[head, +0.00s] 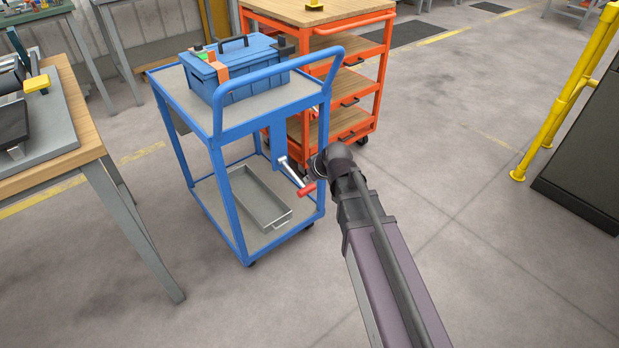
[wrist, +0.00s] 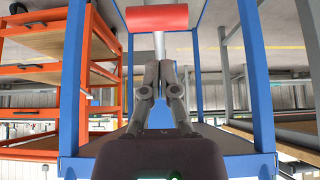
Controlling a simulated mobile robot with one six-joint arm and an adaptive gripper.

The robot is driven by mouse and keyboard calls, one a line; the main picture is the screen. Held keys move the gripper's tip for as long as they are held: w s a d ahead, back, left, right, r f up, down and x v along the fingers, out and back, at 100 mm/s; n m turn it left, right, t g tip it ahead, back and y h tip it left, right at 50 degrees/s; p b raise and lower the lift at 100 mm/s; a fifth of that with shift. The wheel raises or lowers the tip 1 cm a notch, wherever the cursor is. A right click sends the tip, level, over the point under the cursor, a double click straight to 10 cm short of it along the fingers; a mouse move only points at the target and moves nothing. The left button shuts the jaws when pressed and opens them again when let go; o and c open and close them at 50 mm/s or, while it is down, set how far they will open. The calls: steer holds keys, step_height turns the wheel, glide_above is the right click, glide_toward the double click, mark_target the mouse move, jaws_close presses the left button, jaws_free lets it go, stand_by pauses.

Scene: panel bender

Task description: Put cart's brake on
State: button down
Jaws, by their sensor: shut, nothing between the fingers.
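The blue cart (head: 222,190) stands on the floor left of centre. Its brake lever is a pale metal bar (head: 289,171) with a red grip (head: 307,188), on the side facing my arm. The lever slants down to the right from a blue plate (head: 278,145). My gripper (head: 317,170) is at the lever, close to the red grip. In the wrist view my gripper (wrist: 158,70) is shut and empty, its fingertips in line with the metal bar (wrist: 159,44) below the red grip (wrist: 157,17). Whether they touch the bar I cannot tell.
A blue toolbox (head: 240,70) sits on the cart's top shelf, and a grey metal tray (head: 258,198) on the lower one. An orange cart (head: 370,70) stands close behind. A workbench (head: 75,130) is at left, a yellow rail (head: 565,105) at right. Floor is clear in the right foreground.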

steer(key=s+d+f+p+v, duration=0.1)
steer(key=p+v, duration=0.5)
steer(key=v, duration=0.4)
steer(key=shift+f, duration=0.15)
steer(key=shift+s+d, duration=0.15)
steer(key=s+d+f+m+g+h, duration=0.25)
steer(key=s+d+m, duration=0.2)
steer(key=d, duration=0.25)
steer(key=s+d+f+m+g+h, duration=0.1)
steer(key=s+d+m+g+h, duration=0.2)
steer(key=s+d, duration=0.35)
step_height(320, 180, up, 25)
steer(key=w+y+p, duration=0.1)
steer(key=p, duration=2.4)
steer(key=shift+w+m, duration=0.1)
steer(key=shift+m, duration=0.15)
